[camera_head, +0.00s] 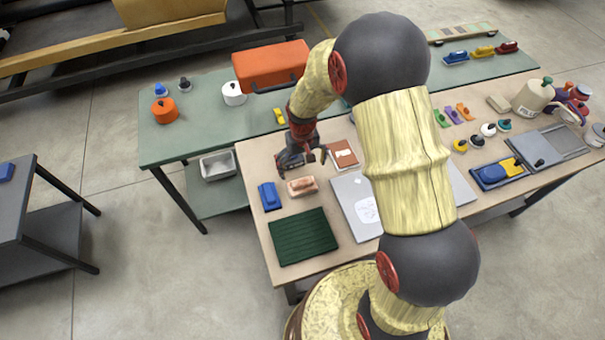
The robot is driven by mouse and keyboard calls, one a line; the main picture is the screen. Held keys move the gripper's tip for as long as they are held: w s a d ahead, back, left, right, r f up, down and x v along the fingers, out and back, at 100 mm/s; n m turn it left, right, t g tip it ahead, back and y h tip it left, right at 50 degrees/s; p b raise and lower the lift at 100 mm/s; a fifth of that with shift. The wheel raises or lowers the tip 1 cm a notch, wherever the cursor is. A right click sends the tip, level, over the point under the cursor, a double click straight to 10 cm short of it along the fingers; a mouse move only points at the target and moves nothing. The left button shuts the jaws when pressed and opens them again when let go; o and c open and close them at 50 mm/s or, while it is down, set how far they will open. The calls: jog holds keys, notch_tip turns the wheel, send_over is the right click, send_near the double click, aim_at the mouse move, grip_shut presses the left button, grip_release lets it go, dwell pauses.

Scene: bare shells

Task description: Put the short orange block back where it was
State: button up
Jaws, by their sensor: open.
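A short, low block (301,187) of a mottled pale orange colour lies on the near tan table, between a blue block and a white-and-brown card. I cannot tell for sure that it is the short orange block. A small orange piece (464,111) also lies farther right, beside a purple and a green one. My gripper (308,163) is open and points down just behind the pale orange block in the picture. Nothing shows between its fingers. Its exact height above the table is hard to tell.
A blue block (269,196), a dark green ribbed mat (303,237) and a grey laptop-like panel (357,207) lie nearby. The card (343,154) lies right of the gripper. An orange toolbox (271,67) stands on the green table (200,142). My arm hides the table's middle.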

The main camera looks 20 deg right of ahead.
jog(key=s+r+t, duration=0.1)
jog(key=s+r, duration=0.2)
jog(key=r, duration=0.7)
jog(key=s+r+t, duration=0.2)
jog(key=s+r, duration=0.1)
jog(key=r, duration=0.8)
jog(key=s+r+t, duration=0.1)
jog(key=s+r, duration=0.5)
jog(key=s, duration=0.2)
jog(key=s+r+t, duration=0.1)
jog(key=s+r, duration=0.4)
jog(key=s, duration=0.4)
jog(key=shift+s+r+t, duration=0.2)
jog(key=shift+r+t, duration=0.1)
jog(key=shift+r, duration=0.05)
notch_tip(320, 180, down, 11)
jog(key=b, duration=1.1)
jog(key=shift+f, duration=0.2)
